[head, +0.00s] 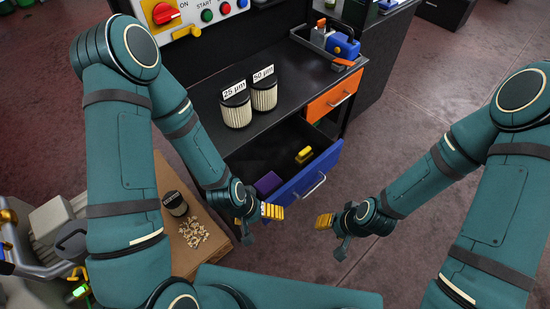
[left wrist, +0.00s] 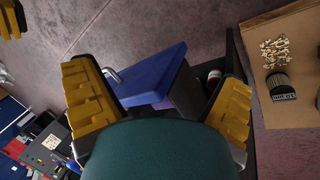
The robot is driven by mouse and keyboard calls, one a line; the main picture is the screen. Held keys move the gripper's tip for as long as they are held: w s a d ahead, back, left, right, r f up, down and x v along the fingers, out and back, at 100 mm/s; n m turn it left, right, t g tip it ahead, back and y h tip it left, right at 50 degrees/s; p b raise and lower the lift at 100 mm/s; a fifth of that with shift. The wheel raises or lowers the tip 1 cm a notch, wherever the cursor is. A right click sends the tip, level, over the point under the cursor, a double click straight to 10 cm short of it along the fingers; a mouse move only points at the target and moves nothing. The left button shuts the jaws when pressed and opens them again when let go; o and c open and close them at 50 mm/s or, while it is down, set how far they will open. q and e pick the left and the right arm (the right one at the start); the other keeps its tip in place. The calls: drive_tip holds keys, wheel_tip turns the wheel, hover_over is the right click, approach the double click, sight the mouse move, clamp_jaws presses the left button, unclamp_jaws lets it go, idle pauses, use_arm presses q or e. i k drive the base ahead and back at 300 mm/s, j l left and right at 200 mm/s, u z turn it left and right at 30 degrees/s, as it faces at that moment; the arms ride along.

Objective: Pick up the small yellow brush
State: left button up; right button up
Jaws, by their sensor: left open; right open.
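The small yellow brush (head: 304,154) lies inside the open blue-fronted drawer (head: 318,172), towards its right side. My left gripper (head: 258,222) is open and empty, just in front of the drawer at its left end, apart from the brush. In the left wrist view its yellow fingers (left wrist: 158,98) stand wide apart, with the blue drawer front (left wrist: 152,74) showing between them. I cannot make out the brush in that view. My right gripper (head: 332,232) is open and empty, over the floor to the right of the drawer.
A purple block (head: 267,183) lies in the drawer's left part. Two labelled filters (head: 236,107) stand on the black worktop above. An orange drawer (head: 334,97) is shut, with a blue tool (head: 343,45) above it. A cardboard surface with pellets (head: 194,234) is at left.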

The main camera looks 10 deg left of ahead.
sight(304, 156)
drive_tip(key=l, duration=0.8)
drive_tip(key=i+l, duration=0.2)
drive_tip(key=l, duration=0.15)
drive_tip(key=i+l+u, duration=0.1)
drive_tip(key=l, duration=0.3)
drive_tip(key=i, duration=0.5)
